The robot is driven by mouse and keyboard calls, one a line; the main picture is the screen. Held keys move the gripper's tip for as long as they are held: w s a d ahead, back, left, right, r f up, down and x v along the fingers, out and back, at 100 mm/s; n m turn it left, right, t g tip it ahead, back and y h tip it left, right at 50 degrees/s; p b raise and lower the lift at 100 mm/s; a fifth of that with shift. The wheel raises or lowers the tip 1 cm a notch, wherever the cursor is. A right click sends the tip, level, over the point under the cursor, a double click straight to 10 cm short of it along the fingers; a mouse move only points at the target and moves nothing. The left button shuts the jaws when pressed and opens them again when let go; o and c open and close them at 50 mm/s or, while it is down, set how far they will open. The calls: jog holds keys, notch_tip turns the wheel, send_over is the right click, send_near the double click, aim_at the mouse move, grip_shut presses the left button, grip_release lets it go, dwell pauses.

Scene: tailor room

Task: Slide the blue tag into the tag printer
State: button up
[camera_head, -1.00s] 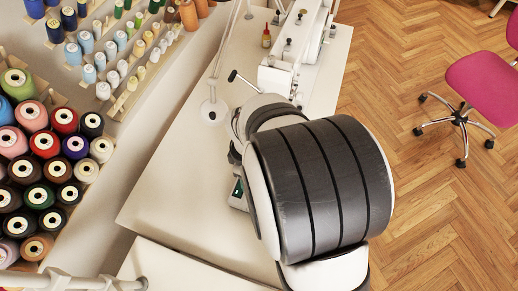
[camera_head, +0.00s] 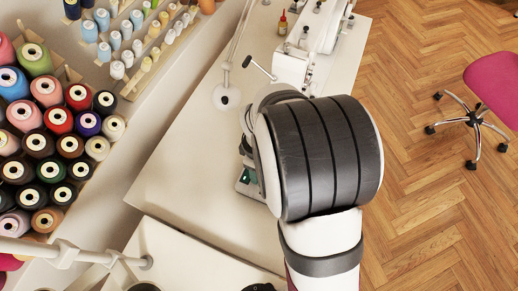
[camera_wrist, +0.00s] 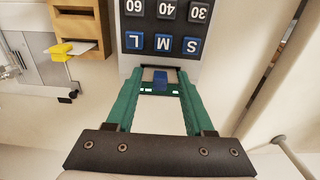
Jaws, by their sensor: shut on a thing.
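The tag printer (camera_wrist: 195,63) is a pale box at the top centre of the wrist view, with a black keypad showing blue S, M, L keys and dark number keys upside down. My gripper (camera_wrist: 160,80) reaches toward its near edge with two long green fingers. A small blue piece, seemingly the blue tag (camera_wrist: 160,77), sits between the fingertips, in front of a dark opening in the printer. The gripper is shut on it. How far the tag is in the opening cannot be told. In the head view my arm hides the fingertips and the tag.
A wooden box (camera_wrist: 84,42) with a yellow-handled item (camera_wrist: 60,50) stands left of the printer in the wrist view. A sewing machine (camera_head: 318,35), a red-capped bottle (camera_head: 283,24) and a lamp base (camera_head: 227,97) are on the white table (camera_head: 185,185). Thread spools line the left.

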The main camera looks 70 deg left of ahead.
jog(key=o, duration=1.4)
jog(key=shift+c, duration=0.2)
notch_tip(320, 180, up, 12)
